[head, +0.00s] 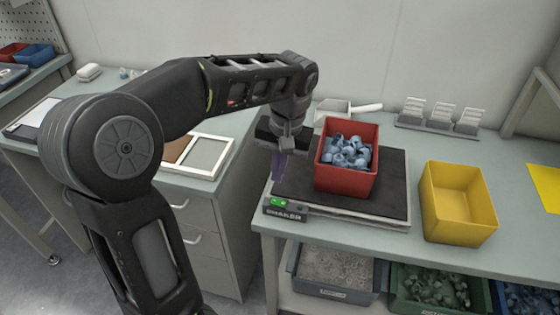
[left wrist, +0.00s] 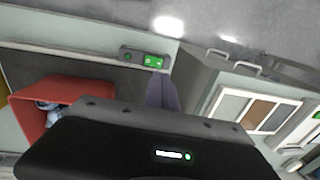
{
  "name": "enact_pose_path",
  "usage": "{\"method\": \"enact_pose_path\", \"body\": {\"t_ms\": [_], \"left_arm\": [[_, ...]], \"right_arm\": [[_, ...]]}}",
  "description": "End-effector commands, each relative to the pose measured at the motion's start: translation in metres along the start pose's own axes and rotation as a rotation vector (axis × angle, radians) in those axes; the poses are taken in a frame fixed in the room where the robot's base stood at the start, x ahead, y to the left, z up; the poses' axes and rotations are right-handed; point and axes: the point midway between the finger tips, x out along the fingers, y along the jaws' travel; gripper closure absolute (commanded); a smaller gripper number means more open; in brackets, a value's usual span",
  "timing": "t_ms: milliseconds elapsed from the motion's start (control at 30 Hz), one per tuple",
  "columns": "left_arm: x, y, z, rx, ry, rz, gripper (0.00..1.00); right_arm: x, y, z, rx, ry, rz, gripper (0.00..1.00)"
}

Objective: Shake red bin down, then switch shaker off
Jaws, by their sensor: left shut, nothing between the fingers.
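The red bin (head: 348,182) stands upright on the dark plate of the shaker (head: 391,192), heaped with grey-blue caps (head: 345,152). The shaker's control box (head: 289,213) is at its front left corner, with a green lit switch (head: 278,203). In the left wrist view the green switch (left wrist: 153,61) is lit, and part of the red bin (left wrist: 32,118) shows at the left. My left gripper (head: 278,176) is shut and empty, pointing down beside the shaker's left edge, behind the control box and left of the bin. It also shows in the wrist view (left wrist: 161,86). My right gripper is out of view.
An empty yellow bin (head: 458,202) stands right of the shaker. A white scoop (head: 345,109) and small racks (head: 440,114) are behind. Grey (head: 334,285), green (head: 436,294) and blue bins sit on the shelf below. A gap separates this bench from the drawer bench at left.

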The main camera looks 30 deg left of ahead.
Motion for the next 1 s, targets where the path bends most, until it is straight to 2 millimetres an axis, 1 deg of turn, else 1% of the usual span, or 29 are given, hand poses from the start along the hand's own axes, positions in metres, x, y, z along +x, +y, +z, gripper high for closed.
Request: {"method": "enact_pose_path", "body": {"t_ms": [33,200,300,400,533,833,933,1000], "left_arm": [[0.012,0.0,0.001,0.0,-0.004,-0.002,1.0],[0.045,0.0,0.001,0.0,-0.004,-0.001,1.0],[0.06,0.0,0.001,-0.001,-0.003,0.0,1.0],[0.071,0.0,0.001,0.0,-0.002,0.001,1.0],[0.077,0.0,0.0,-0.001,-0.001,0.001,1.0],[0.078,0.0,0.0,-0.001,0.0,0.001,1.0],[0.084,-0.001,0.0,-0.001,-0.001,0.001,1.0],[0.082,-0.001,0.0,0.0,0.0,0.001,1.0]], "right_arm": [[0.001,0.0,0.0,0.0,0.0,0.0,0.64],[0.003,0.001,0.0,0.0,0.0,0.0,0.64],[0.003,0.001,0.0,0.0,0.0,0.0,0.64],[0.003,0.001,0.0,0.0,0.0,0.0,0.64],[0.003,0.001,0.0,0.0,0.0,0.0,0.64],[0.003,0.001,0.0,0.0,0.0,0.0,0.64],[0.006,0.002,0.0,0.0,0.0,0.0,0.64],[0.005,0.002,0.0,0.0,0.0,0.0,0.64]]}}
